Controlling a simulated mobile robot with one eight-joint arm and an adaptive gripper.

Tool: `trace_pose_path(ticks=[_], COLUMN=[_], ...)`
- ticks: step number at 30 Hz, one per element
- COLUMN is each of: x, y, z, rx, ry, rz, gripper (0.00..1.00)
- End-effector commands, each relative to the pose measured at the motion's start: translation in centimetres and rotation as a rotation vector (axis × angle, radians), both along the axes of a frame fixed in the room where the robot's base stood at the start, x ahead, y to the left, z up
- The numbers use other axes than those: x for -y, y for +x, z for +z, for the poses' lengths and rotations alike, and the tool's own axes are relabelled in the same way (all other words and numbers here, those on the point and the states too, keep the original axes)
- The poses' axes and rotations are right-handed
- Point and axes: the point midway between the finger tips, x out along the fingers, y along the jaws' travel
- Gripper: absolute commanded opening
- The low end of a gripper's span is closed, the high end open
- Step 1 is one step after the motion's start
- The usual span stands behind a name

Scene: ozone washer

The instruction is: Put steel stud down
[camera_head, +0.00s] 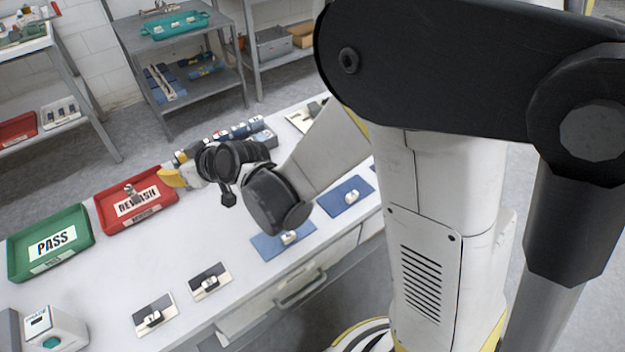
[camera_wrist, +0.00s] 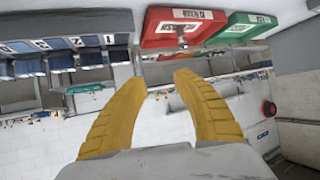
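My gripper (camera_head: 172,178) is above the bench at the right edge of the red REWASH tray (camera_head: 159,211). In the wrist view its two yellow fingers (camera_wrist: 158,78) are spread apart with nothing between them. A small grey metal piece, seemingly the steel stud (camera_head: 132,193), rests in the red tray over the REWASH label, to the left of the fingertips and apart from them. The red tray also shows upside down in the wrist view (camera_wrist: 152,28). The green PASS tray (camera_head: 80,219) stands to the left of the red one and looks empty.
Blue mats (camera_head: 268,247) with small white pieces and dark plates (camera_head: 153,316) lie along the bench front. A white box with a green button (camera_head: 52,330) stands at the left front. Blue cylinders (camera_head: 246,129) lie behind my wrist. The bench middle (camera_head: 190,245) is clear.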

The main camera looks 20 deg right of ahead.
Motion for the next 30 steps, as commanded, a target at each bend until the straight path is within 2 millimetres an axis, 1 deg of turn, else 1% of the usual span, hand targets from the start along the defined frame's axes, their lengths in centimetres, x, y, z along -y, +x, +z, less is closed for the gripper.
trace_pose_path(ticks=[1, 2, 3, 5, 6, 8, 9, 10, 12, 15, 18, 21, 24, 30], x=[2.3, 3.6, 5.4, 8.0, 9.7, 12.3, 14.0, 15.2, 18.0, 21.4, 23.9, 25.4, 26.1, 26.2], y=[-0.9, -1.5, -2.3, -3.9, -5.0, -7.0, -8.4, -9.5, -12.2, -16.0, -19.0, -21.0, -22.0, -22.2], z=[1.5, 2.2, 3.1, 4.3, 4.9, 5.7, 6.1, 6.4, 6.7, 6.7, 6.5, 6.2, 6.0, 6.0], rx=[-0.029, -0.050, -0.075, -0.116, -0.142, -0.181, -0.208, -0.227, -0.271, -0.324, -0.365, -0.391, -0.404, -0.407], ry=[-0.015, -0.024, -0.036, -0.053, -0.064, -0.081, -0.092, -0.101, -0.117, -0.140, -0.155, -0.164, -0.170, -0.170], rz=[-0.036, -0.058, -0.090, -0.139, -0.173, -0.228, -0.267, -0.297, -0.367, -0.462, -0.541, -0.595, -0.621, -0.627], gripper=[0.34, 0.34, 0.34, 0.34, 0.34, 0.34, 0.34, 0.34, 0.34, 0.34, 0.34, 0.34, 0.34, 0.34])
